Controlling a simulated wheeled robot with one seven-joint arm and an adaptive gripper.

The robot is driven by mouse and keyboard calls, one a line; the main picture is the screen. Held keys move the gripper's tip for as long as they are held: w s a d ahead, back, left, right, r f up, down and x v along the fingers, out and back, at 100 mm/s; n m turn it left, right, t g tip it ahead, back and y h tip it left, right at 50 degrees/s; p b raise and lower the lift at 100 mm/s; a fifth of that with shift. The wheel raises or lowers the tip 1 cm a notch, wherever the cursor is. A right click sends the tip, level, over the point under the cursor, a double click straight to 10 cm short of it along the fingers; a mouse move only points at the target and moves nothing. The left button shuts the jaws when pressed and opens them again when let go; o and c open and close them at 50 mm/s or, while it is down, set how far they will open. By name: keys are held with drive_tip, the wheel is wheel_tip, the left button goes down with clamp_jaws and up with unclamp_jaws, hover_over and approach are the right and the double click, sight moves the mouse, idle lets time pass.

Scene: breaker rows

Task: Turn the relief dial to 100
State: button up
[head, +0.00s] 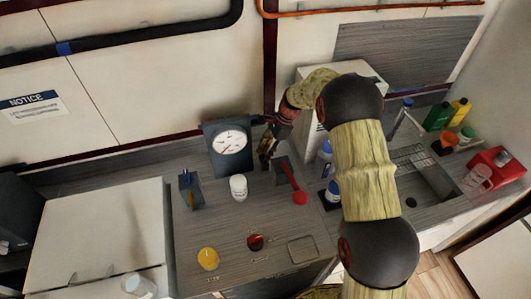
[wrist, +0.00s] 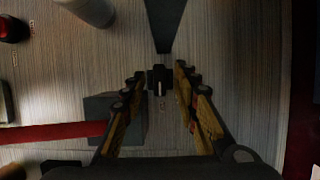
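A small black knob (wrist: 160,78) with a white pointer line sits between my fingertips in the wrist view; it appears to be the relief dial. My gripper (wrist: 160,72) is open, one finger on each side, with a narrow gap showing on both sides. Its depth relative to the knob is unclear. Scale marks around the knob are not readable. In the head view my gripper (head: 264,156) points down just right of a dark gauge box (head: 213,160) with a round white face (head: 230,142). The knob is not clearly visible there.
A red lever (head: 294,183) on a grey base stands right of my gripper; its base (wrist: 103,105) is close to my left finger in the wrist view. A white container (head: 238,188) stands before the gauge. Yellow (head: 208,258) and red (head: 255,242) round items sit nearer the front.

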drive_tip(key=c, duration=0.8)
